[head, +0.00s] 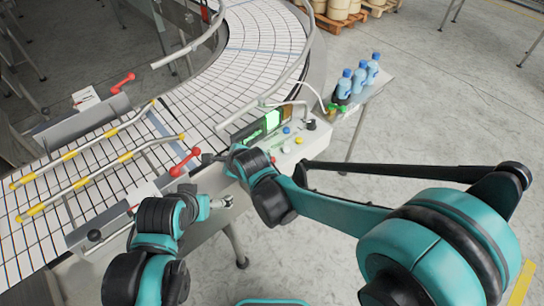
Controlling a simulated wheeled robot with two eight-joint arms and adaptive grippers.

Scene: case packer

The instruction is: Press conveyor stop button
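The conveyor's control panel (303,150) is at the centre, with a lit green screen (262,129). On it I see a blue button (287,130), a yellow button (299,140) and a black knob (311,125). No button marked as stop can be made out; my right arm covers the panel's left part. My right gripper (210,157) is at that left end, by a red handle, and too small and dark to read. My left gripper (228,201) hangs in front of the conveyor's side, below and left of the panel, its opening unclear.
The white conveyor (215,85) curves from lower left to the top, with yellow-marked guide rails (90,172) and red handles (122,83). Blue-capped bottles (359,80) stand on a small table right of the panel. Pallets with containers (335,14) are at the back.

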